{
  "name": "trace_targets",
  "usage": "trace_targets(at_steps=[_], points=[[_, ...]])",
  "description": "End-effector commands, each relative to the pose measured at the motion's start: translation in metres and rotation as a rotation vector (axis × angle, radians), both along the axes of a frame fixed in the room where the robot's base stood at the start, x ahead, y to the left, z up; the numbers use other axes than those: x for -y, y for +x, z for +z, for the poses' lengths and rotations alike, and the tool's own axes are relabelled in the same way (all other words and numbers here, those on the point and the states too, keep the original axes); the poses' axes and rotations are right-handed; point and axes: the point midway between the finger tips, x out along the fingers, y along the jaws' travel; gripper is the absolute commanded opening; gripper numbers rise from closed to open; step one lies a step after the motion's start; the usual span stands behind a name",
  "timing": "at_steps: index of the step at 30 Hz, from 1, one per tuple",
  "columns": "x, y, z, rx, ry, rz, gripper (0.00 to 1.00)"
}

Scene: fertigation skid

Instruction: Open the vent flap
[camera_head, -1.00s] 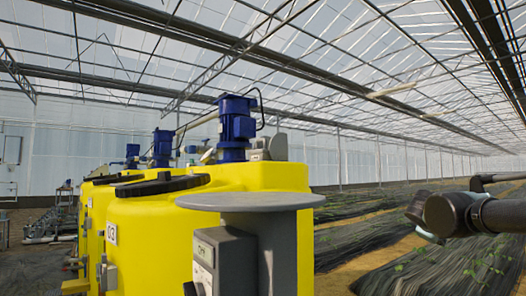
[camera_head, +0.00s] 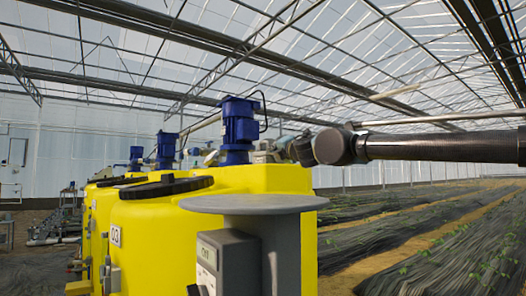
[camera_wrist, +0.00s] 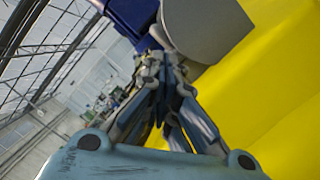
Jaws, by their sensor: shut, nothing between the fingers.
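I cannot make out for sure which part is the vent flap. A grey, round-edged piece (camera_wrist: 208,28) beside a blue motor (camera_wrist: 128,15) shows at the top of the wrist view; it may be the flap, and its state is unclear. In the head view the blue motor (camera_head: 238,130) stands on the yellow tank (camera_head: 155,235). My gripper (camera_head: 272,148) is just right of the motor, above the tank top, partly hidden by my own wrist. In the wrist view its fingers (camera_wrist: 165,62) are shut and empty, pointing toward the grey piece. Contact cannot be told.
A black round lid (camera_head: 166,187) lies on the tank top. A grey disc-topped post (camera_head: 254,204) with a control box (camera_head: 226,262) stands in front. More yellow tanks recede left. Covered crop rows (camera_head: 430,240) lie at right.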

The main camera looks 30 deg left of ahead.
Motion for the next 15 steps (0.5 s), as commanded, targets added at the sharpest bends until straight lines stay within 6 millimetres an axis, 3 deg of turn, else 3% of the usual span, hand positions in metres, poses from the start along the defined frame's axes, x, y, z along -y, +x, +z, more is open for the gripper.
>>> trace_targets(at_steps=[5, 15], points=[[-0.016, -0.008, 0.004, 0.023, -0.019, 0.028, 0.0], [-0.044, 0.017, 0.009, 0.022, -0.017, 0.025, 0.0]])
